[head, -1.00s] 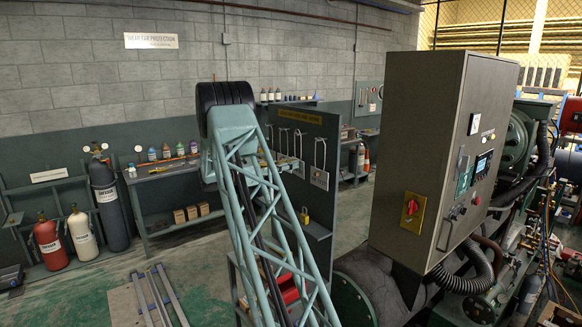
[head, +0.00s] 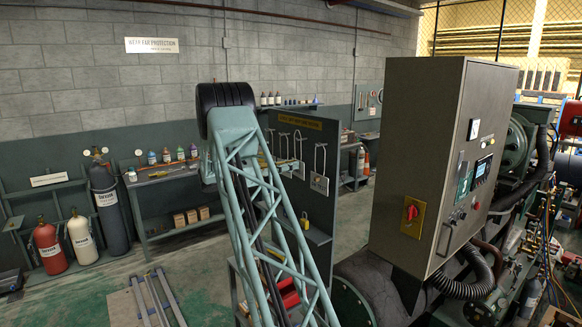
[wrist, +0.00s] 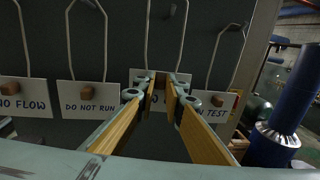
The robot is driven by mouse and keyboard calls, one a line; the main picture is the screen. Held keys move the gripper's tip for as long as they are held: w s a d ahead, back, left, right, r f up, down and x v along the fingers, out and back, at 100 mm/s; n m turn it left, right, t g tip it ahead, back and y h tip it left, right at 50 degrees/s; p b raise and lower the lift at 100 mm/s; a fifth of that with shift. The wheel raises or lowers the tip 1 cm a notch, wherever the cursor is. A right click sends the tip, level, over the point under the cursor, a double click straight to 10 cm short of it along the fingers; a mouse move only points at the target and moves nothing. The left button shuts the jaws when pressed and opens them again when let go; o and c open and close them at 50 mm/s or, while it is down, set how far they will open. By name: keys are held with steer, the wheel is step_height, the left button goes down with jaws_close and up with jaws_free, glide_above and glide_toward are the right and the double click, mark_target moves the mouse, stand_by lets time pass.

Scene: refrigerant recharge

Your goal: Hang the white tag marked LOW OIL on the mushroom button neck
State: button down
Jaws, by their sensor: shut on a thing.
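In the wrist view, a white tag (wrist: 138,74) with a wire loop above it stands at the board, straight ahead. My gripper (wrist: 160,84) is shut on the brown tab at this tag's middle. The fingers cover most of its lettering, so I cannot read LOW OIL.
Neighbouring tags hang close by: NO FLOW (wrist: 22,102) and DO NOT RUN (wrist: 88,100) to the left, and one ending in TEST (wrist: 222,109) to the right. The dark tag board (head: 318,137) stands left of the cabinet, with open floor between them.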

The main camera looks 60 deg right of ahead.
steer(key=shift+a, duration=0.1)
steer(key=v, duration=0.8)
stand_by(1.1)
steer(key=shift+w+a, duration=0.1)
stand_by(0.6)
